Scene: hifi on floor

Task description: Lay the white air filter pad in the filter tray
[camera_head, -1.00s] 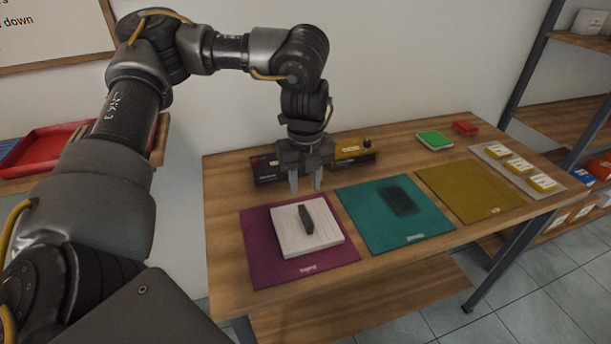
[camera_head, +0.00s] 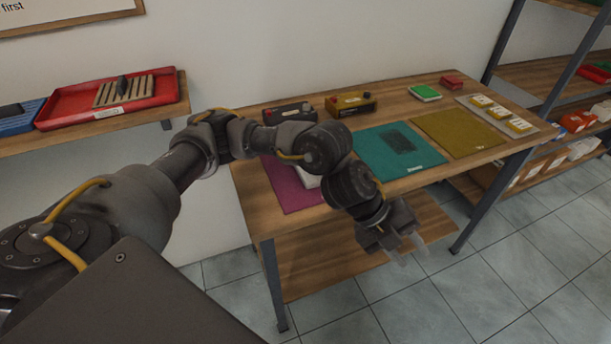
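The white pad (camera_head: 308,181) lies on the magenta mat (camera_head: 289,192) at the left of the workbench. My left arm hides most of it now, including its dark grip. A red tray (camera_head: 72,120) with a white label stands on the left wall shelf. A beige slatted piece with a dark knob (camera_head: 123,87) lies in it. I cannot read whether this is the filter tray. My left gripper (camera_head: 410,250) is in front of the bench's front edge, apart from the pad. Its pale fingers are spread, with nothing between them. My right gripper is out of view.
The teal mat (camera_head: 371,158) with a dark patch and the olive mat (camera_head: 461,143) lie further right. A black box (camera_head: 290,114) and a yellow box (camera_head: 351,102) stand at the back. A blue tray (camera_head: 18,121) sits beside the red one.

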